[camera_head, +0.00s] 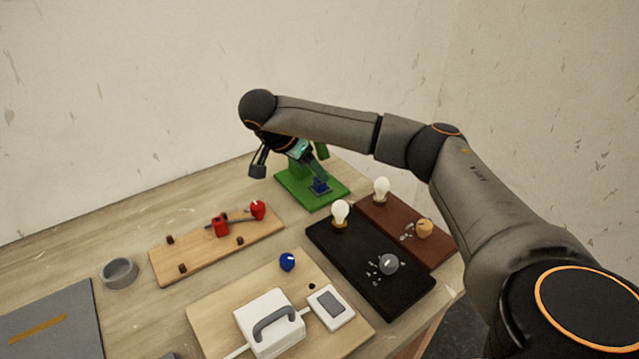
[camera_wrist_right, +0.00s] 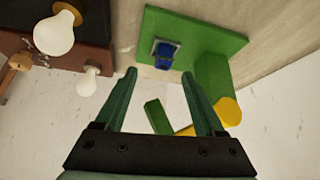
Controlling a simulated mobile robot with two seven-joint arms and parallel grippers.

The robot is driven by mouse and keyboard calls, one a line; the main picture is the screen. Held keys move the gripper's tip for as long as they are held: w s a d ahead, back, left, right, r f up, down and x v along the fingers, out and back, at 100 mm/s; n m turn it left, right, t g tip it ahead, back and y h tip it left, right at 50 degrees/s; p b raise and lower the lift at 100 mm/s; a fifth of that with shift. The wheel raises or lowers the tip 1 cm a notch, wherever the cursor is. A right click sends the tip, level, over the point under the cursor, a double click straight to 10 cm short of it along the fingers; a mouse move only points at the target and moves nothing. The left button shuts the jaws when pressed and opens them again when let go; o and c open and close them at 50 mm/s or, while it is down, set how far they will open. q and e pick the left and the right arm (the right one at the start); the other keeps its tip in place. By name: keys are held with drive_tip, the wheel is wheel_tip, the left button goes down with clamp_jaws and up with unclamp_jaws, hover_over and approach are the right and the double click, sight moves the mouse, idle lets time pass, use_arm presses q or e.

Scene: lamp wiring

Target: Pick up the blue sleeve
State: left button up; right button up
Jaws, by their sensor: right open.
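The blue sleeve (camera_head: 319,187) sits on the green board (camera_head: 297,191) at the back of the table. In the right wrist view the blue sleeve (camera_wrist_right: 165,52) sits in a small grey holder on the green board (camera_wrist_right: 205,40). My right gripper (camera_head: 290,168) is above the green board at the end of the arm reaching in from the right. In its wrist view the right gripper (camera_wrist_right: 159,73) is open and empty, with the sleeve past the fingertips, roughly in line with the gap. Whether they touch is not shown. My left gripper is out of view.
A green post (camera_wrist_right: 212,82) with a yellow part stands by the board. Bulbs stand on the black board (camera_head: 340,262) and brown board (camera_head: 440,248). A wooden board with red parts (camera_head: 221,226), a grey ring (camera_head: 119,272) and a white switch box (camera_head: 262,330) are nearer.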

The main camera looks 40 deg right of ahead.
sight(318, 179)
drive_tip(key=x, duration=0.5)
drive_tip(key=shift+w+d+f, duration=0.2)
drive_tip(key=shift+w+f, duration=0.1)
drive_tip(key=shift+f, duration=0.05)
clamp_jaws()
idle(0.3)
